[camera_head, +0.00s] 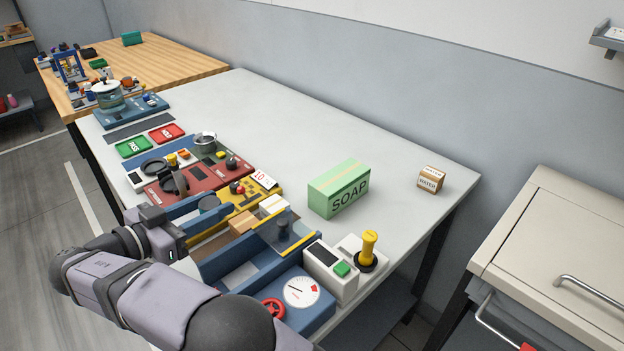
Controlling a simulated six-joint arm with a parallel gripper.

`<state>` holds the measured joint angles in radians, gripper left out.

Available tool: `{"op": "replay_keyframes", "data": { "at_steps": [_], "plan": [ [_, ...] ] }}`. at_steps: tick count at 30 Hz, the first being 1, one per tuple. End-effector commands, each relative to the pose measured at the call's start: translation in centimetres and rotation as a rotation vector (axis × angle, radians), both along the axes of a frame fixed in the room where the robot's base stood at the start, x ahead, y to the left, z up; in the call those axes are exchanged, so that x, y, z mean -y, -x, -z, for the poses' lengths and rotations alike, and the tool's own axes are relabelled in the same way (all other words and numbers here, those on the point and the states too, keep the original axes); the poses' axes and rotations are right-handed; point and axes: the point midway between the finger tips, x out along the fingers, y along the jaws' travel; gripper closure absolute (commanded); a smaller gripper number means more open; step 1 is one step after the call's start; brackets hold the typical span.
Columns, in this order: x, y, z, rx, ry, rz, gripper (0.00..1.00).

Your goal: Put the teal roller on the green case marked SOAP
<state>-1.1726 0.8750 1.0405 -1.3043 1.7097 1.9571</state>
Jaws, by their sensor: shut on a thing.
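The green case marked SOAP (339,189) is a light green box on the right half of the grey table. Its top looks bare. My gripper (169,236) is at the left, beyond the bend of my arm, over the table's near edge and well apart from the case.
A blue tray (305,313) with a dial and a white unit with a yellow-handled lever (368,250) stand in front. Red and yellow panels crowd the near edge. The table's back strip (270,130) is clear.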

Motion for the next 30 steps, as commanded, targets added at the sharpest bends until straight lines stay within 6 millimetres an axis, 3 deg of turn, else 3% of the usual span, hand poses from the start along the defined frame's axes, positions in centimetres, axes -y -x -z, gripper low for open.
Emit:
{"op": "replay_keyframes", "data": {
  "at_steps": [8, 15, 24, 30],
  "plan": [
    [7.6, -5.4, -3.6, 0.003, -0.002, 0.168, 0.91],
    [17.8, -9.5, -7.8, 0.003, -0.003, 0.364, 0.91],
    [30.4, -11.7, -12.1, 0.002, -0.001, 0.549, 0.91],
    [35.9, -12.9, -13.7, 0.002, 0.0, 0.563, 0.91]
  ]
}}
